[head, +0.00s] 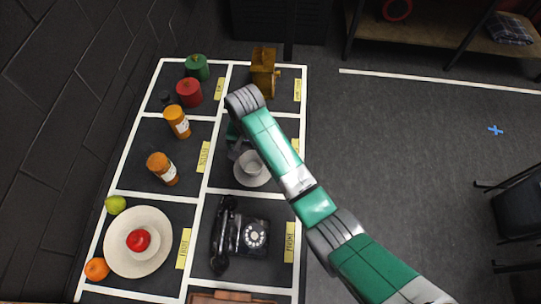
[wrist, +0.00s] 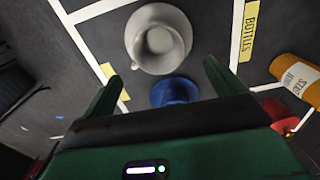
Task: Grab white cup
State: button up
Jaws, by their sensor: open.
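The white cup (head: 250,162) sits on a white saucer (head: 246,181) in a middle-right compartment of the sectioned surface. In the wrist view the cup (wrist: 160,42) and saucer are at the top centre, beyond the fingertips. My gripper (head: 236,146) is beside the cup in the head view, partly hidden by my arm. In the wrist view my gripper (wrist: 162,72) is open, with nothing held between its fingers. A dark blue rounded object (wrist: 174,90) shows between the fingers, below the cup in the picture; I cannot make it out in the head view.
A black telephone (head: 240,236) is in the compartment below the cup. Orange bottles (head: 163,168) stand in compartments to the left. A plate (head: 115,254) with a bowl and red fruit is lower left. A wooden grinder-like object (head: 263,72) stands at the back. Open floor lies right.

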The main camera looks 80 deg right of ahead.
jog(key=b, duration=0.2)
send_over(253, 168)
notch_tip(253, 168, down, 8)
jog(key=c, duration=1.1)
